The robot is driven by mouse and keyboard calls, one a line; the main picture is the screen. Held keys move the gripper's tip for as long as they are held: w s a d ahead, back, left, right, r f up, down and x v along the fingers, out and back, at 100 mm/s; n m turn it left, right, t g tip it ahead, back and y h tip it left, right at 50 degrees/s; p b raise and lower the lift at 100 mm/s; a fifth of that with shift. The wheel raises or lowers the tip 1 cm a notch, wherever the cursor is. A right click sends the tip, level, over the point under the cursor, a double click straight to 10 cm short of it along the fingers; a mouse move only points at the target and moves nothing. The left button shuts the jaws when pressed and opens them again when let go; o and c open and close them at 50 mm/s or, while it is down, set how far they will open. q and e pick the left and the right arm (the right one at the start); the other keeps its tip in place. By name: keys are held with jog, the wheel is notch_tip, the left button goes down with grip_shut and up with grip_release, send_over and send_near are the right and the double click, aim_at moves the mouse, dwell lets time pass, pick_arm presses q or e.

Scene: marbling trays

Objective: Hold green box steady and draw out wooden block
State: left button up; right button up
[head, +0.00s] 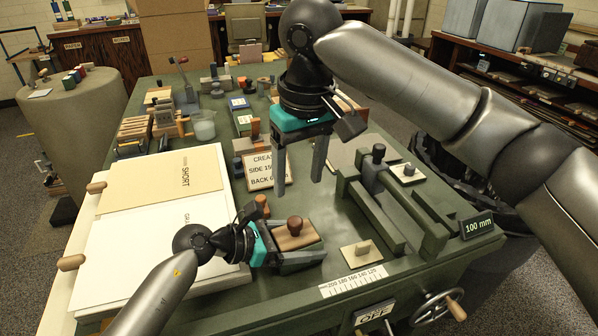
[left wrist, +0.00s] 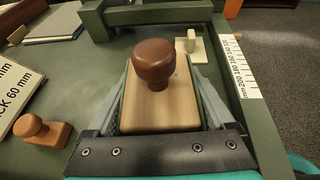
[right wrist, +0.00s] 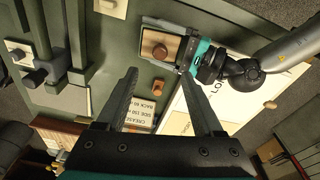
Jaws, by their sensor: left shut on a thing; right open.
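A pale wooden block (left wrist: 160,110) with a round brown knob stands on the green bench near its front; it also shows in the head view (head: 308,236) and right wrist view (right wrist: 171,47). Thin dark green walls, seemingly the green box (left wrist: 211,92), show along its sides; they are hard to tell from the fingers. My left gripper (head: 300,254) is shut with one finger along each side, around the box with the block in it. My right gripper (head: 299,167) is open and empty, pointing down above the bench, behind and above the block.
A green press frame (head: 394,215) stands to the right, with a small pale knobbed plate (head: 356,262) in front of it. White boards (head: 150,237) lie at the left. A lettered sign (head: 262,172) and small brown-knobbed piece (head: 262,205) are behind the block. A scale strip (head: 352,281) marks the front edge.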

aim_at(295, 221)
jog(key=f, duration=0.8)
jog(key=w+f, duration=0.1)
jog(key=f, duration=0.2)
jog(key=shift+w+a+f, duration=0.1)
jog(key=shift+a+f, duration=0.25)
jog(key=shift+f, duration=0.05)
grip_shut()
dwell(0.7)
dwell(1.1)
